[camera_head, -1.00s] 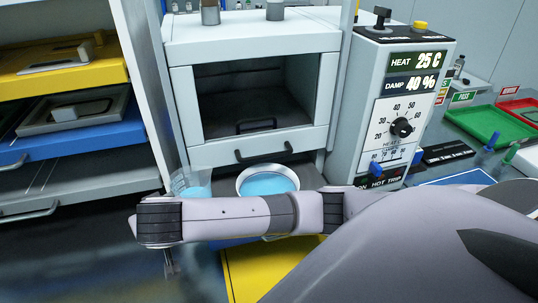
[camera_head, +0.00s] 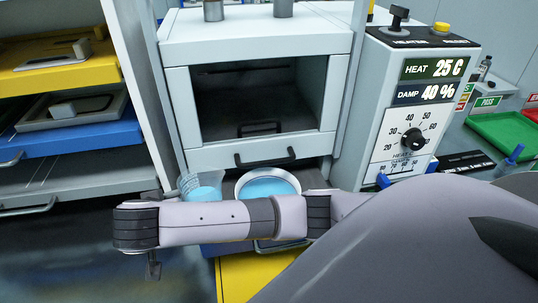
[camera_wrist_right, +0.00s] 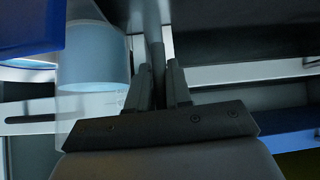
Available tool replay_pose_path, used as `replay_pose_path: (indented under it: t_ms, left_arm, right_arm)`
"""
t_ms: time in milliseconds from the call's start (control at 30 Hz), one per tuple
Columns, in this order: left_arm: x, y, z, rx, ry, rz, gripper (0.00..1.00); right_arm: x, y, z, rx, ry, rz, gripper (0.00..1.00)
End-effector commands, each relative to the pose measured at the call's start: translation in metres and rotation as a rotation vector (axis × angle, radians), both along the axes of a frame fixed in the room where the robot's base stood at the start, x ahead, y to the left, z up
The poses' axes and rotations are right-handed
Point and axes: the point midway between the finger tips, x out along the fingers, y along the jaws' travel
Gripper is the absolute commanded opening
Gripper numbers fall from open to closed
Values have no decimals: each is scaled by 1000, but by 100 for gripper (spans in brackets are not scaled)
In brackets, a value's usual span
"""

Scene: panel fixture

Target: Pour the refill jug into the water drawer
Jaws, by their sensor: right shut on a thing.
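The refill jug (camera_head: 203,189) is clear with blue water in it, at the left of the water drawer in the head view. It looks about upright; my right forearm hides its lower part. The water drawer (camera_head: 310,179) is pulled out under the chamber, with a round pan of blue water (camera_head: 268,186) in it. In the right wrist view the jug (camera_wrist_right: 93,62) is left of my right gripper (camera_wrist_right: 160,80), which is shut on a thin dark upright bar, seemingly the jug's handle. My left gripper is not in view.
The open chamber (camera_head: 258,150) is above the drawer. The heater panel (camera_head: 412,120) stands close on the right. A shelf rack with a yellow tray (camera_head: 50,66) and a blue tray (camera_head: 80,137) is on the left. A yellow surface (camera_head: 250,277) lies below my arm.

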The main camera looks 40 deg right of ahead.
Motion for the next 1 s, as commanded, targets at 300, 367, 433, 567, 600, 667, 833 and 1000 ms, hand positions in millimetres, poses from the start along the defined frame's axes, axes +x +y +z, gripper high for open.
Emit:
replay_pose_path:
  t_ms: [300, 367, 433, 567, 600, 667, 833, 1000]
  left_arm:
    - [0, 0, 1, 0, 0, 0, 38]
    - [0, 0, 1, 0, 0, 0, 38]
    - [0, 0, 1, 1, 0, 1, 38]
    - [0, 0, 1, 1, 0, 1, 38]
    - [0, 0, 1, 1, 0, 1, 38]
    - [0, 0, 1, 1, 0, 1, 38]
    - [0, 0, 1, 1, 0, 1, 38]
    - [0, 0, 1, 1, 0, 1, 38]
  right_arm:
    - [1, 0, 3, 1, -4, -1, 0]
    - [0, -1, 4, 9, -7, -2, 0]
    - [1, -3, 5, 23, -11, -3, 0]
    - [0, -6, 11, 65, -23, -4, 0]
    - [-1, -6, 13, 81, -27, -3, 0]
    - [-1, -8, 16, 112, -36, -4, 0]
    - [-3, -14, 25, 193, -57, -3, 0]
    - [-5, -21, 33, 275, -80, -5, 0]
